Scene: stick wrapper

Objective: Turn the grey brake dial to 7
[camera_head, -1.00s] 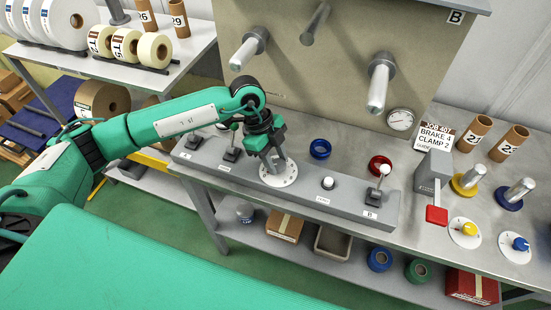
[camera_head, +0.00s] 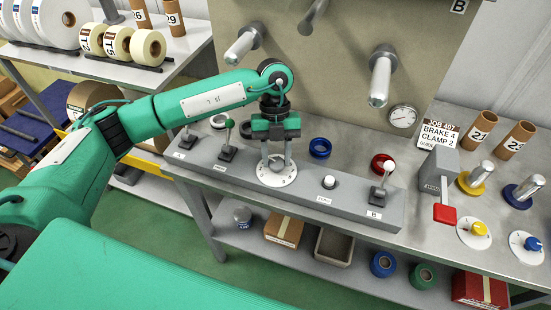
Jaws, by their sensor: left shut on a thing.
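The grey brake dial sits on a round white scale plate (camera_head: 277,178) in the grey control panel. Its knob is mostly hidden between the fingers of my left gripper (camera_head: 277,163). That gripper points down at the dial, one finger on each side, and is shut on the knob. The plate's marks are too small to read, so I cannot tell which number the dial is at. My right gripper is not in view.
The panel also carries a green-knobbed lever (camera_head: 228,140), a white button (camera_head: 329,181) and a white-knobbed lever (camera_head: 383,182). To the right are a red-ended lever (camera_head: 444,213), a yellow dial (camera_head: 478,229) and a blue dial (camera_head: 532,243). Blue (camera_head: 320,148) and red rings lie behind the panel.

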